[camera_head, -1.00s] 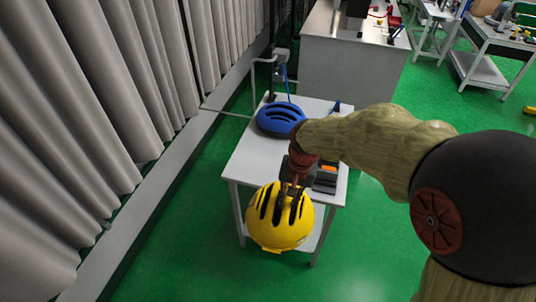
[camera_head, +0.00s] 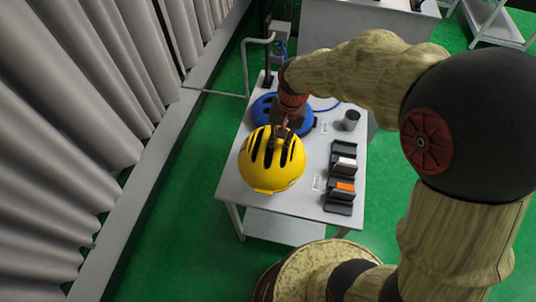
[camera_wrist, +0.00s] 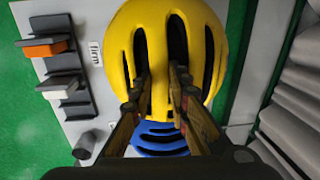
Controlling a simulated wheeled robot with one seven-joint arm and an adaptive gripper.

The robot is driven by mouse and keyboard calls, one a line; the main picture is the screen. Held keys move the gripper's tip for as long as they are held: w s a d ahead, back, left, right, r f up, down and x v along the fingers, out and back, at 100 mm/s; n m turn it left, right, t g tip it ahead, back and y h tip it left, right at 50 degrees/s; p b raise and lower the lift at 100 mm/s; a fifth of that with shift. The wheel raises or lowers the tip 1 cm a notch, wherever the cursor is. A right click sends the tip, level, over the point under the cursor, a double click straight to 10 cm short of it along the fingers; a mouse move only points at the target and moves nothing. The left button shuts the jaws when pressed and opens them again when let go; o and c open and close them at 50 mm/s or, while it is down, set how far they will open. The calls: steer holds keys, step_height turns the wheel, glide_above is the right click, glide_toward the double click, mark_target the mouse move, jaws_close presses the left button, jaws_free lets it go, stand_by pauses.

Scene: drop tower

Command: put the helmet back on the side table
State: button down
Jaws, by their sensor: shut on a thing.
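The yellow helmet (camera_head: 271,163) has dark vent slots and hangs in my gripper (camera_head: 282,128), which is shut on its top. In the head view the helmet is over the near-left part of the white side table (camera_head: 300,205). I cannot tell whether it touches the table top. In the wrist view the helmet (camera_wrist: 130,50) fills the upper middle, with the two fingers (camera_wrist: 160,100) in its slots.
A blue helmet (camera_head: 263,108) lies on the table behind the yellow one, partly hidden by my arm. A dark rack (camera_head: 341,178) with an orange and a white item stands on the right, with a dark cup (camera_head: 351,120) behind it. Grey curtains (camera_head: 60,120) hang on the left.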

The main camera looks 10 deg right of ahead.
steer(key=shift+w+f, duration=0.2)
steer(key=shift+w, duration=0.1)
step_height(320, 180, down, 10)
steer(key=b, duration=0.2)
steer(key=shift+r, duration=0.25)
steer(key=shift+f, duration=0.1)
steer(key=c, duration=1.7)
jaws_free()
